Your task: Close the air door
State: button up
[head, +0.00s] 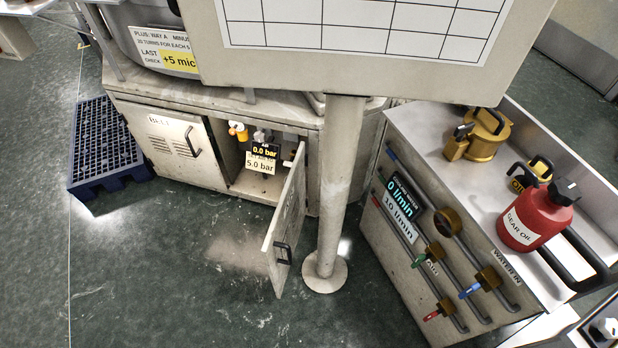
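The air door (287,225) is a pale, worn cabinet door with a dark bar handle (283,253) low near its free edge. It stands wide open, swung out from the cabinet front over the floor, left of a grey post. The open compartment (247,182) behind it shows an orange-and-white fitting, a display reading 0.0 bar and a label reading 5.0 bar. The door's hinge side is at the right of the opening. I cannot make out my gripper in the head view.
The post (339,190) with its round foot stands just right of the door. A shut cabinet door (178,147) is left of the opening. A blue pallet (105,150) lies far left. A valve cart (430,235) carries a red oil can (535,218). Floor in front is clear.

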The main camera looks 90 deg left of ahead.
aim_at(277, 250)
jog(key=u, duration=2.95)
jog(key=k, duration=1)
jog(key=u, duration=0.55)
jog(key=i, duration=1.25)
jog(key=z, duration=0.2)
